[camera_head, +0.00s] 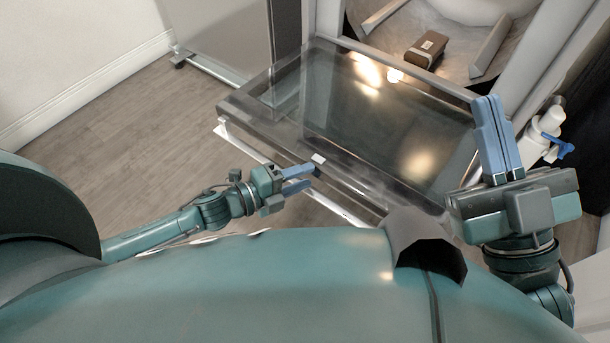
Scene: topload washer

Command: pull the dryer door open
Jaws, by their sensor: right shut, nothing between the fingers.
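The dryer door (390,120) is a framed panel with a dark, glossy window. It is swung down and lies out from the machine, roughly flat, with its front edge toward me. A small pale latch piece (318,158) sits on that front edge. My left gripper (308,177) is at the front edge, just below the latch piece, with its two blue fingers apart. I cannot tell whether a finger touches the door. My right gripper (488,100) is shut and empty, fingers pointing up the picture, at the door's right side.
Behind the door is the machine's opening, with a brown box (425,50) on its grey floor. A grey cabinet (235,40) stands at the upper left. White fittings with a blue handle (560,147) are at the far right. Wood floor (130,120) is clear at left.

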